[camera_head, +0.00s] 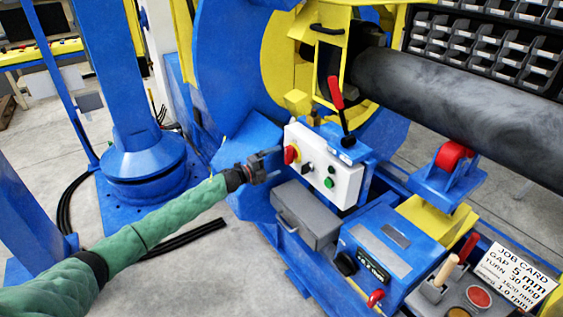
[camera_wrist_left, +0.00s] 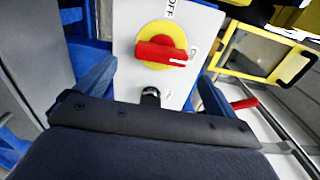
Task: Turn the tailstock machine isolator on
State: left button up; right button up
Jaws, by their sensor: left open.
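The isolator is a red rotary handle on a yellow round plate (camera_head: 291,154), on the left part of a white control box (camera_head: 320,172). In the left wrist view the red handle (camera_wrist_left: 163,54) lies across the yellow disc, and an "OFF" label (camera_wrist_left: 173,9) shows beside it. My left gripper (camera_head: 268,163) is just left of the box, facing the isolator. Its two blue-grey fingers are apart with nothing between them, and the handle appears ahead, beyond the fingertips. It does not appear to touch the handle. My right gripper is not in view.
The box also carries a black switch (camera_head: 307,168) and a green button (camera_head: 329,183). A red-handled lever (camera_head: 337,93) rises behind it. A grey drawer box (camera_head: 306,215) sits below the gripper. A large dark pipe (camera_head: 460,95) spans the right.

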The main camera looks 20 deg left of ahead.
pick_arm(q)
jog(key=shift+v, duration=1.6)
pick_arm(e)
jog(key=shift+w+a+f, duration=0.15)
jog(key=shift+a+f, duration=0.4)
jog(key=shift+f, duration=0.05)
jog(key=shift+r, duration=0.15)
